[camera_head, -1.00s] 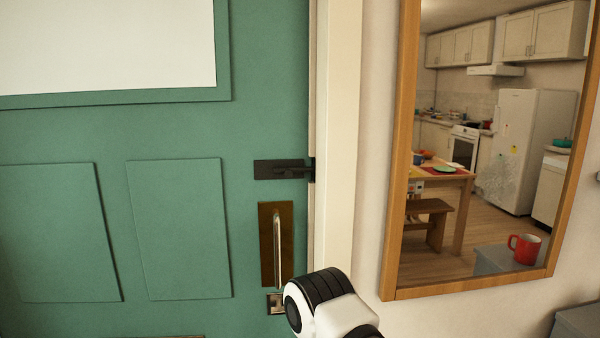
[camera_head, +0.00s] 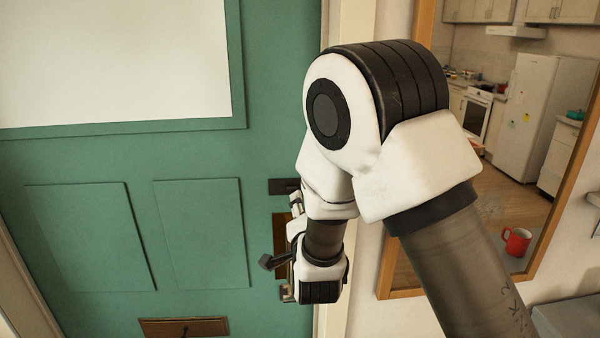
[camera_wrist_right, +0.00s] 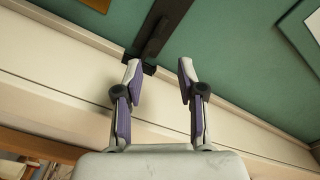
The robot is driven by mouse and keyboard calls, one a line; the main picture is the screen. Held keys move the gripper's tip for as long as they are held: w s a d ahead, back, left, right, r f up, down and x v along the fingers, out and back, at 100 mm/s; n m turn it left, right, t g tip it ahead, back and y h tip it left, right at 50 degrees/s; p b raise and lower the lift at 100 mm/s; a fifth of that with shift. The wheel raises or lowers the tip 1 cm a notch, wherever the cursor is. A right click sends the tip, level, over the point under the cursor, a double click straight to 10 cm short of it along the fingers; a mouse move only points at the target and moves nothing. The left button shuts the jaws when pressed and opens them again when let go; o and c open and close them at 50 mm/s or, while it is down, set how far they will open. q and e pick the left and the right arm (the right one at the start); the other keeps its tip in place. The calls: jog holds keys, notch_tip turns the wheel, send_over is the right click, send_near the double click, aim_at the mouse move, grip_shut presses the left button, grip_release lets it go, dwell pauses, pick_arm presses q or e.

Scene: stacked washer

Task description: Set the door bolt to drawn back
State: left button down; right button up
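The dark door bolt (camera_head: 284,186) is on the green door (camera_head: 120,160) near its right edge, above the brass handle plate. My right arm hides much of it in the head view. In the right wrist view the bolt (camera_wrist_right: 160,28) runs diagonally across the door edge, its lower end by the pale frame. My right gripper (camera_wrist_right: 160,70) is open, with nothing between its fingers. The left fingertip shows close to the bolt's lower end; I cannot tell if they touch. The right fingertip is apart from it. My left gripper is not in view.
The brass handle plate (camera_head: 280,222) is partly hidden behind my right wrist. A brass letter plate (camera_head: 184,327) is low on the door. A wood-framed mirror (camera_head: 398,285) hangs right of the pale door frame (camera_head: 333,318), reflecting a kitchen and red mug.

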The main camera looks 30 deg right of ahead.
jog(key=p+x, duration=0.1)
jog(key=x, duration=0.1)
jog(key=p+x, duration=0.1)
jog(key=x, duration=0.2)
jog(key=f+p+x, duration=0.1)
jog(key=x, duration=0.1)
jog(key=shift+w+d, duration=0.15)
jog(key=shift+w, duration=0.25)
